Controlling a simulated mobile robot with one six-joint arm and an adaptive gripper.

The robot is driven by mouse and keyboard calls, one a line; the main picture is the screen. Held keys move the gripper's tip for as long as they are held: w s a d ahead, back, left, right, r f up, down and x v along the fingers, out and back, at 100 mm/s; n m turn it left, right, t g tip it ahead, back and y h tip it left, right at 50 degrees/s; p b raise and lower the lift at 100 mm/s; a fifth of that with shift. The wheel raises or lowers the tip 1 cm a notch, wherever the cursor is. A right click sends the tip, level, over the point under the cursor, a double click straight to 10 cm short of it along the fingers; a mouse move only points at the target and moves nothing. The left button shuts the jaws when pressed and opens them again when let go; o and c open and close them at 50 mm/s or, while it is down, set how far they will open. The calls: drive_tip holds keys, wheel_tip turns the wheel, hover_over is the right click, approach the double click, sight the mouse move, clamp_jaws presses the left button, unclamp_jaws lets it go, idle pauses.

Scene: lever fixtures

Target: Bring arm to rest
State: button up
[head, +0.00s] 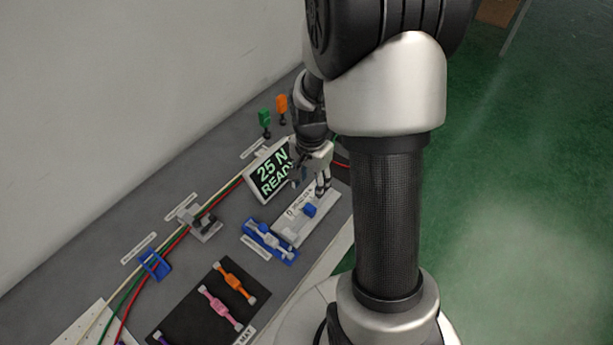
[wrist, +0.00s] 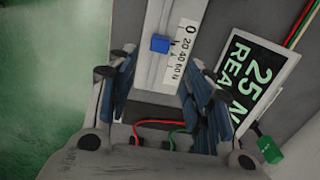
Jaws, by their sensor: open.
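My gripper (head: 322,184) hangs over the far right part of the bench, above the end of a pale scale fixture (head: 290,235). In the wrist view my gripper (wrist: 155,85) has its two fingers spread wide with nothing between them. A blue block (head: 310,210) sits on the scale fixture. It also shows in the wrist view as a blue block (wrist: 160,43) beside printed marks. My arm stands bent in front of the bench in the head view and hides part of it.
A display (head: 270,172) reading "25 N READY" stands beside my gripper. Green (head: 265,117) and orange (head: 282,104) levers stand behind. A blue fixture (head: 268,241), grey clamp (head: 200,222), cables and a dark mat (head: 188,318) with pink and orange pieces lie nearer. Green floor is open at right.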

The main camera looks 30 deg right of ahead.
drive_tip(key=shift+r, duration=0.1)
drive_tip(key=s+a+r+n+t, duration=0.15)
drive_tip(key=a+r+n, duration=0.25)
drive_tip(key=r, duration=0.4)
drive_tip(key=s+a+r+n+t, duration=0.1)
drive_tip(key=s+a+r+n, duration=0.25)
drive_tip(key=r, duration=0.35)
drive_tip(key=s+a+r+n+t, duration=0.2)
drive_tip(key=s+a+r+n, duration=0.4)
drive_tip(key=s, duration=0.4)
drive_tip(key=shift+r, duration=0.25)
drive_tip(key=shift+d, duration=0.1)
